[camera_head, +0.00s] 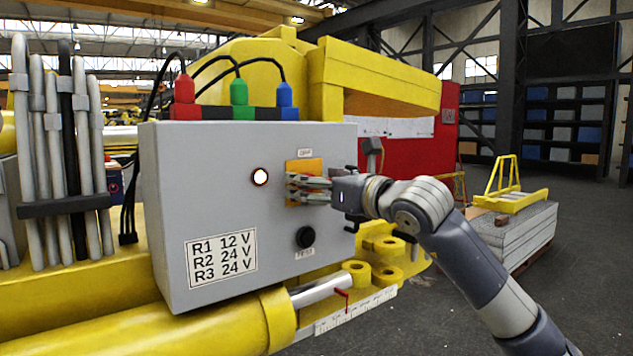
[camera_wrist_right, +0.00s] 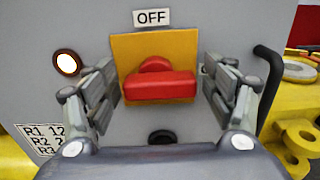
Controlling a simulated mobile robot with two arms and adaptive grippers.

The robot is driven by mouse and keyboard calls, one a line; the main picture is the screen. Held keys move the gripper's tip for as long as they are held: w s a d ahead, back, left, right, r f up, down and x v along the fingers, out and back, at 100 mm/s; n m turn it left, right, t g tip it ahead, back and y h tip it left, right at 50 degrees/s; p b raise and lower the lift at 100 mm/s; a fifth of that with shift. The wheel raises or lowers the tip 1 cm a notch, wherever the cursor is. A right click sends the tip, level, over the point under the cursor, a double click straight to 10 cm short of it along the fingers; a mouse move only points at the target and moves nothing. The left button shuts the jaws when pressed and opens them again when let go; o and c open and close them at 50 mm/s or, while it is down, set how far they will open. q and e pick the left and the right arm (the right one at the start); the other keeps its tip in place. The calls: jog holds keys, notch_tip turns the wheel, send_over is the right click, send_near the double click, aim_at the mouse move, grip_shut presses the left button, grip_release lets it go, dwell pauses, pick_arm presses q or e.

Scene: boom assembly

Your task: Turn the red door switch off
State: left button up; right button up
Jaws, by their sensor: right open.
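The red door switch (camera_wrist_right: 160,86) sits on a yellow plate (camera_wrist_right: 125,48) on the grey control box (camera_head: 215,165). Its handle bar lies horizontal in the right wrist view, below an "OFF" label (camera_wrist_right: 151,18). My right gripper (camera_head: 292,187) is in front of the plate and hides the switch in the head view. In the right wrist view its open fingers (camera_wrist_right: 162,90) stand one on each side of the red handle, with the handle between them. Whether either finger touches the handle is not clear. My left gripper is not in view.
A lit round lamp (camera_head: 260,177) is left of the plate and a black knob (camera_head: 305,237) below it. Red (camera_head: 184,89), green (camera_head: 239,92) and blue (camera_head: 285,95) cable plugs top the box. A black bent lever (camera_wrist_right: 270,82) is right of the gripper.

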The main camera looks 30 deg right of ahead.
jog(key=c, duration=1.1)
jog(key=shift+n, duration=0.3)
jog(key=n+b, duration=0.1)
jog(key=n, duration=0.2)
jog(key=shift+n, duration=0.3)
jog(key=n, duration=0.4)
jog(key=shift+a+r+n+b, duration=0.1)
jog(key=shift+n+b, duration=0.2)
jog(key=n, duration=0.4)
jog(key=shift+s+a, duration=0.1)
jog(key=n, duration=0.5)
jog(key=shift+a+n, duration=0.1)
jog(key=shift+n, duration=0.2)
jog(key=o, duration=1.1)
